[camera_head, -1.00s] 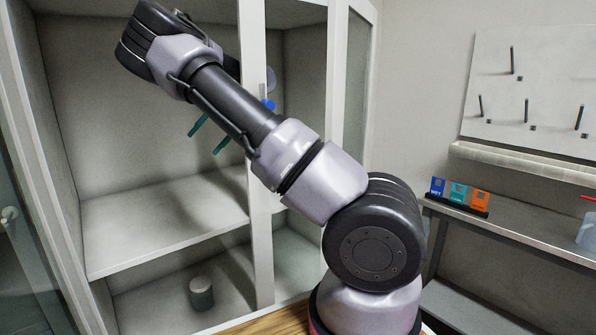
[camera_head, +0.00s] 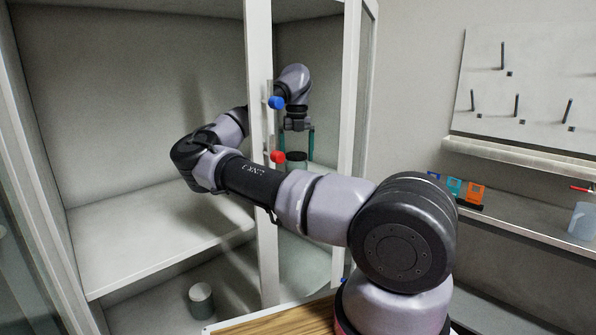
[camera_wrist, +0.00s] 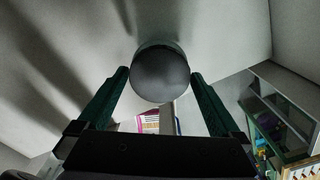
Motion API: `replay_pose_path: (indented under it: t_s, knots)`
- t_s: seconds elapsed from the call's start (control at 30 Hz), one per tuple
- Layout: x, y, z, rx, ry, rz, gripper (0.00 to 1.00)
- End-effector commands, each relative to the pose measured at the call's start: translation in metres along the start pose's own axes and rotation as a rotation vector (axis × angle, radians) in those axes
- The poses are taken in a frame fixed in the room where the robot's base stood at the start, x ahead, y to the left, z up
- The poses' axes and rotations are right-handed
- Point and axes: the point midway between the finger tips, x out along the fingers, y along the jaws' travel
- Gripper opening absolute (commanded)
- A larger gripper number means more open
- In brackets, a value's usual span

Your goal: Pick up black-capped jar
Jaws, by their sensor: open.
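The black-capped jar (camera_head: 297,162) stands on the upper shelf inside the cabinet, partly hidden by the arm in the head view. In the wrist view its round dark cap (camera_wrist: 160,75) sits centred between the two finger ends. My gripper (camera_head: 297,155) points down over the jar. Its green fingers are spread open, one on each side of the cap. In the wrist view a gap shows between cap and fingers of my gripper (camera_wrist: 159,76); I cannot tell whether either finger touches the jar.
A white cabinet post (camera_head: 259,60) stands close to the left of my gripper. The left part of the upper shelf (camera_head: 130,235) is clear. Another jar (camera_head: 202,300) stands on the lower level.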

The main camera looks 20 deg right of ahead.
Motion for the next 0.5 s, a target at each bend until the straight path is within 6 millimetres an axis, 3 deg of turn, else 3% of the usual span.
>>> replay_pose_path:
  t_s: [0.5]
  knots:
    - [0.057, -0.001, 0.002, 0.001, 0.001, 0.0, 1.0]
